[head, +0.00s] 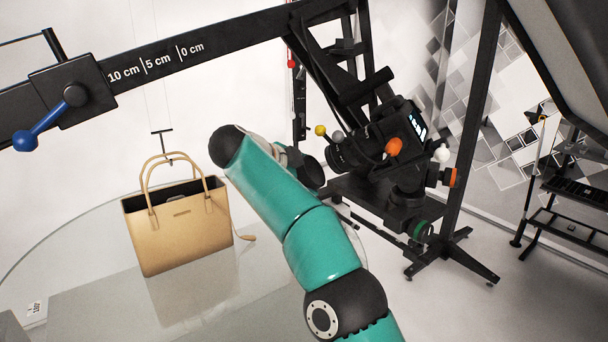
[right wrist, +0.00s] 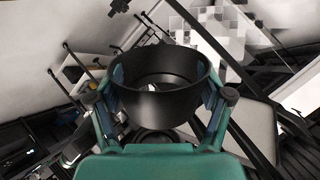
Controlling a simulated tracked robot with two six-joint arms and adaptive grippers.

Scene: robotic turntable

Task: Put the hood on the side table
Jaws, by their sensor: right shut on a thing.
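The hood, a black open ring (right wrist: 158,98), is between the fingers of my right gripper (right wrist: 165,100) in the right wrist view. The gripper is shut on it, one finger on each side. In the head view the right gripper (head: 290,158) is mostly hidden behind my teal arm, close to the front of the black camera (head: 385,145). A dark round shape there seems to be the hood; whether it touches the lens I cannot tell. A black rack with shelves (head: 572,190) at the right edge may be the side table. My left gripper is not in view.
A tan handbag (head: 180,228) stands on the round glass turntable (head: 85,290). A black boom (head: 215,42) with a scale crosses above. The camera stand's feet (head: 455,255) rest on the floor. A dark panel (head: 565,55) overhangs at upper right. Floor between stand and rack is clear.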

